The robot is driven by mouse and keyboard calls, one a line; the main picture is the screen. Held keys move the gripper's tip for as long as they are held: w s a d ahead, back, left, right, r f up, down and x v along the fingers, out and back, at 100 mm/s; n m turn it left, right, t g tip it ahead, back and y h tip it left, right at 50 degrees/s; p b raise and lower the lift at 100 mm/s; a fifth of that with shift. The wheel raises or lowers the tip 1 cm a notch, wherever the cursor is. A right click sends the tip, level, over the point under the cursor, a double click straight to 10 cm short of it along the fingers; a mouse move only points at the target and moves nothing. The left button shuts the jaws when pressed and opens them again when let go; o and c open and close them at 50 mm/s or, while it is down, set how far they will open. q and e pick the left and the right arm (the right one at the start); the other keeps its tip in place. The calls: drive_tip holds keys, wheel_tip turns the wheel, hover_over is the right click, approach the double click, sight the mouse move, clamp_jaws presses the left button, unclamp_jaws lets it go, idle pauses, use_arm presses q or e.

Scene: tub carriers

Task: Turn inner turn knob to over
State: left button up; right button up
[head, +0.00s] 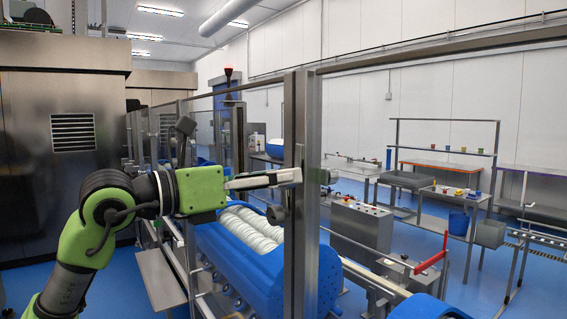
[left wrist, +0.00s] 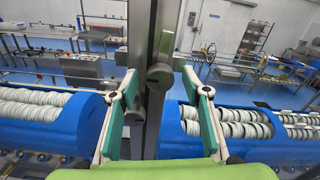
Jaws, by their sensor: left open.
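In the left wrist view, a dark round turn knob (left wrist: 160,75) shows on a grey metal post between my fingertips. A second dark knob (left wrist: 133,116) sits lower on the post, and a smaller knob (left wrist: 121,56) is beside it at the left. In the head view, one dark knob (head: 277,214) is at the post's left side, below my gripper. I cannot tell which knob is the inner one, or which way it is turned. My left gripper (head: 290,178) is open at the post; its fingers (left wrist: 158,82) also show in the left wrist view. Contact with the knob cannot be told. My right gripper is not in view.
The metal post (head: 301,255) belongs to a clear-panelled guard frame. Behind it are a blue tub (head: 250,268) with white rolls and a control box (head: 361,224). A red handle (head: 432,258) is at the right. A steel cabinet (head: 60,180) stands at the left.

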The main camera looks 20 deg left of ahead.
use_arm(q)
drive_tip(key=shift+x, duration=1)
drive_tip(key=c, duration=1.1)
